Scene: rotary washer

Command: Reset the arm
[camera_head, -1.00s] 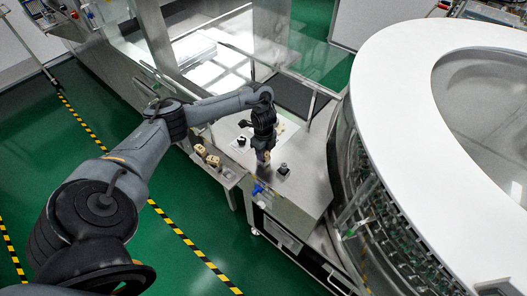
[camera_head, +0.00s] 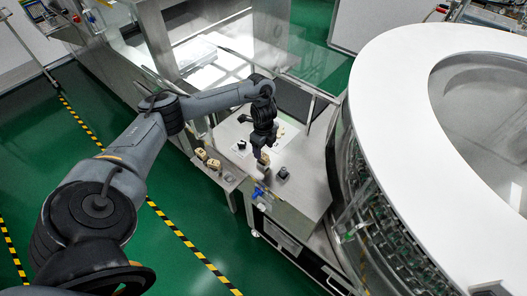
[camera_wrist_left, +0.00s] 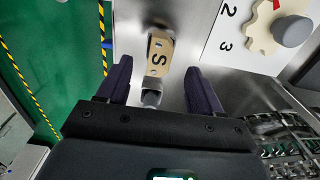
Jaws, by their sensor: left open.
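My left arm reaches in from the left in the head view, with its gripper (camera_head: 261,154) pointing down over the steel worktop (camera_head: 310,165). In the left wrist view the left gripper (camera_wrist_left: 159,68) is open, with its two dark fingers apart. A tan handle marked "S" (camera_wrist_left: 159,56) shows between the fingers, with a metal post (camera_wrist_left: 151,97) at its lower end. I cannot tell whether a finger touches it. My right gripper is not in view.
A big white-rimmed rotary washer (camera_head: 395,75) fills the right. A grey knob (camera_wrist_left: 292,31) on a tan gear stands beside the numbers 2 and 3. Tan pieces (camera_head: 207,158) sit on a side ledge. A dark knob (camera_head: 283,172) stands right of the gripper.

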